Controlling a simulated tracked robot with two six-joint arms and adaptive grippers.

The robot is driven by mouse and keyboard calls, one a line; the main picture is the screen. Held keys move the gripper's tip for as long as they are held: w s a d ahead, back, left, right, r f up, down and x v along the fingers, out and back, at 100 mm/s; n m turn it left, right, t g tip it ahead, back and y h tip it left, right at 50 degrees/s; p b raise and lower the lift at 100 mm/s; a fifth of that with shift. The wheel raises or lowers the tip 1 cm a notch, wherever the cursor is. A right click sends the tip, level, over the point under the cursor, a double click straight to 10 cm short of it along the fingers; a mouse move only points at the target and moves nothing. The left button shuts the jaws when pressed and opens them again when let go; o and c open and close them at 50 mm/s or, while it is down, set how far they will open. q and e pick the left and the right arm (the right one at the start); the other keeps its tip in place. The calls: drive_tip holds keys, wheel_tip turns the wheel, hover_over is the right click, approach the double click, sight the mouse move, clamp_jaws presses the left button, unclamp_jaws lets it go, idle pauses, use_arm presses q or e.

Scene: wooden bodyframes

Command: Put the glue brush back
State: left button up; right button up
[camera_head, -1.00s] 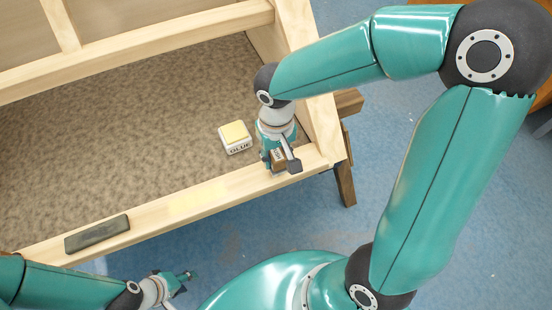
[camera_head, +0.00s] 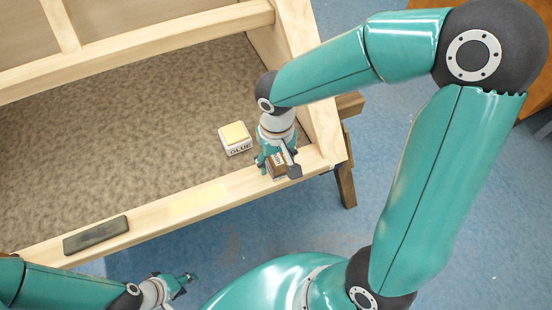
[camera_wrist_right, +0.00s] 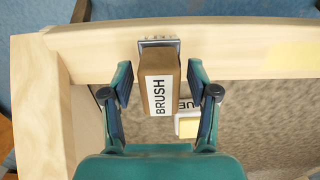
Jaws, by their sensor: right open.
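The glue brush (camera_wrist_right: 158,82) is a brown wooden block with a white BRUSH label and a metal end. In the head view the brush (camera_head: 278,168) is at the right end of the pale front rail. My right gripper (camera_wrist_right: 160,88) is open around it, with a gap on both sides in the wrist view. In the head view this gripper (camera_head: 275,163) hides part of the brush. The white GLUE box (camera_head: 236,138) with a yellow top stands just left of it, and shows partly in the wrist view (camera_wrist_right: 188,124). My left gripper (camera_head: 184,284) is low at the left, apart and empty.
The front rail (camera_head: 150,216) carries a dark grey-green block (camera_head: 97,235) at its left and a pale yellow patch (camera_head: 200,198). A wooden side post (camera_head: 310,110) rises close to the right arm. The brown textured panel (camera_head: 110,150) is clear to the left.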

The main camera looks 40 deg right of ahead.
sight(276, 157)
use_arm(q)
wheel_tip(276, 157, up, 2)
drive_tip(key=shift+r+p, duration=0.25)
drive_tip(key=shift+p, duration=0.95)
use_arm(e)
wheel_tip(276, 157, up, 12)
